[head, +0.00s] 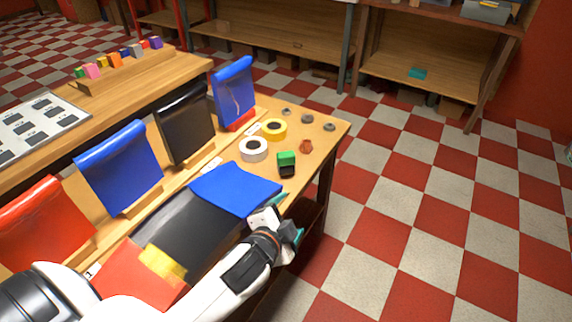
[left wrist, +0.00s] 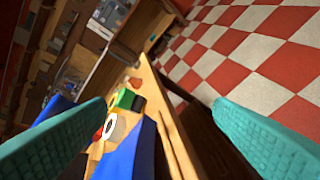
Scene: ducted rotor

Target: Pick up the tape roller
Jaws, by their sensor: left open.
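A small green and black block-like item (head: 287,164), which looks like the tape roller, sits on the wooden table near its right edge. It also shows in the left wrist view (left wrist: 128,99), between the fingers and beyond them. My left gripper (head: 290,217) is open and empty, near the table's right edge beside the blue sheet and on the near side of the roller, apart from it. Its two teal fingers stand wide apart in the left wrist view (left wrist: 161,106). My right gripper is not in view.
A white tape roll (head: 243,150), a yellow tape roll (head: 283,129) and a small red-brown item (head: 306,146) lie near the roller. A blue sheet (head: 205,187) lies between it and my arm. Upright colored panels line the left side. Checkered floor is clear at right.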

